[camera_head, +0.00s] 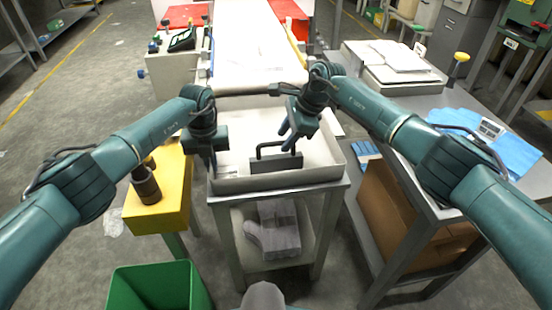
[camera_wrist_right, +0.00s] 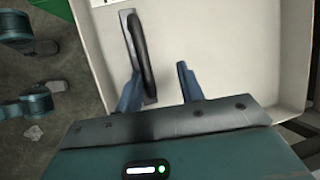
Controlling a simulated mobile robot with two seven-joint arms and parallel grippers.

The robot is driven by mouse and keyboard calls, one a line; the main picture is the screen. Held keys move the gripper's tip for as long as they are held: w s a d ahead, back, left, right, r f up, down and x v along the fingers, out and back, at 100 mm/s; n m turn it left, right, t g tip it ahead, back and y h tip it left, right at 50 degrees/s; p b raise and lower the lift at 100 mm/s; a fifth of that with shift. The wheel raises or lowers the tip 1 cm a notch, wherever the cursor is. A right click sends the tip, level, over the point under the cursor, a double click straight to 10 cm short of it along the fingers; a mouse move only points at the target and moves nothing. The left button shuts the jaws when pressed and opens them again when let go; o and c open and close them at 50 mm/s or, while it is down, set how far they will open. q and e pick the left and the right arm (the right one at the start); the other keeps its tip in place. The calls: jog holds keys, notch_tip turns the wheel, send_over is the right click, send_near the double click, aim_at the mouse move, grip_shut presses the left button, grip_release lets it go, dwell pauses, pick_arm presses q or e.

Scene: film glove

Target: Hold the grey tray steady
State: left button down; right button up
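The pale grey tray (camera_head: 312,174) sits on a metal stand in the middle of the head view; its light floor and wall fill much of the right wrist view (camera_wrist_right: 230,50). My left gripper (camera_head: 208,162) points down at the tray's left wall; whether it grips the wall is unclear. My right gripper (camera_head: 286,142) is over the tray. In the right wrist view its two fingers (camera_wrist_right: 158,88) are apart. A dark handled tool (camera_head: 275,161) is in the tray, its handle (camera_wrist_right: 141,55) close to the left finger in the wrist view.
A yellow stand (camera_head: 172,205) with a dark bottle-like object (camera_head: 146,188) is left of the tray. A green bin (camera_head: 158,285) is at front left. A grey boot-like object (camera_head: 276,232) lies on the lower shelf. A conveyor (camera_head: 248,45) lies behind; a workbench (camera_head: 420,105) is right.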

jog(key=v, duration=1.2)
pick_arm(q)
jog(key=c, duration=1.6)
grip_release()
jog(key=shift+o, duration=0.2)
jog(key=shift+r, duration=0.1)
notch_tip(320, 180, up, 12)
jog(key=shift+f, duration=0.1)
jog(key=shift+d, duration=0.1)
